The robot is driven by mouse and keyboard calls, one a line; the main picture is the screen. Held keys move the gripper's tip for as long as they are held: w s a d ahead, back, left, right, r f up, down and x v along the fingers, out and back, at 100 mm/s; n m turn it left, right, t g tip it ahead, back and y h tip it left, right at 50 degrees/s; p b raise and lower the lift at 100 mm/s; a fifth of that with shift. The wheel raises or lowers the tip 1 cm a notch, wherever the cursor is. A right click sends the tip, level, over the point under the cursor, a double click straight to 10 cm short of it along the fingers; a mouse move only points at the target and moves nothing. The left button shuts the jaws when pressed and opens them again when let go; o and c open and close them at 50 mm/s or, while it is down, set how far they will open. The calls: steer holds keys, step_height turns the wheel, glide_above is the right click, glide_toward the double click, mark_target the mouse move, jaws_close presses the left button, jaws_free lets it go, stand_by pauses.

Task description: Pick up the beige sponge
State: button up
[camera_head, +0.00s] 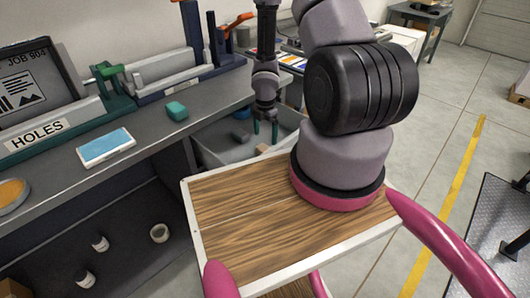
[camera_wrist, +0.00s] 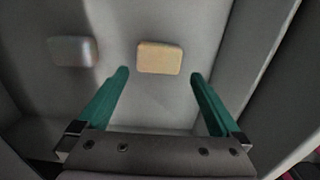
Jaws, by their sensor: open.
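The beige sponge (camera_wrist: 160,57) lies flat on the floor of an open grey drawer (camera_wrist: 155,122). In the wrist view it appears centred just beyond the fingertips of my gripper (camera_wrist: 160,75), with a gap on both sides. In the head view the sponge (camera_head: 262,149) shows as a small tan block, partly cut off by the near side. My gripper (camera_head: 265,130) points down into the drawer, its green fingers spread wide with nothing between them. I cannot tell exactly how high the fingertips are above the sponge.
A grey-blue block (camera_wrist: 73,51) lies in the drawer left of the sponge. Drawer walls stand close around my gripper. A teal block (camera_head: 177,111) and a blue-topped pad (camera_head: 106,147) lie on the grey bench (camera_head: 60,185).

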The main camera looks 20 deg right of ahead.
mark_target(264, 149)
step_height(264, 149, down, 2)
steer(key=shift+f, duration=0.25)
steer(key=shift+a+f, duration=0.15)
steer(key=shift+f, duration=1.2)
steer(key=shift+a+f, duration=0.1)
steer(key=shift+f, duration=1.2)
steer(key=c, duration=1)
steer(key=shift+o, duration=0.2)
steer(key=shift+r, duration=0.1)
step_height(264, 149, up, 10)
steer(key=shift+f, duration=0.1)
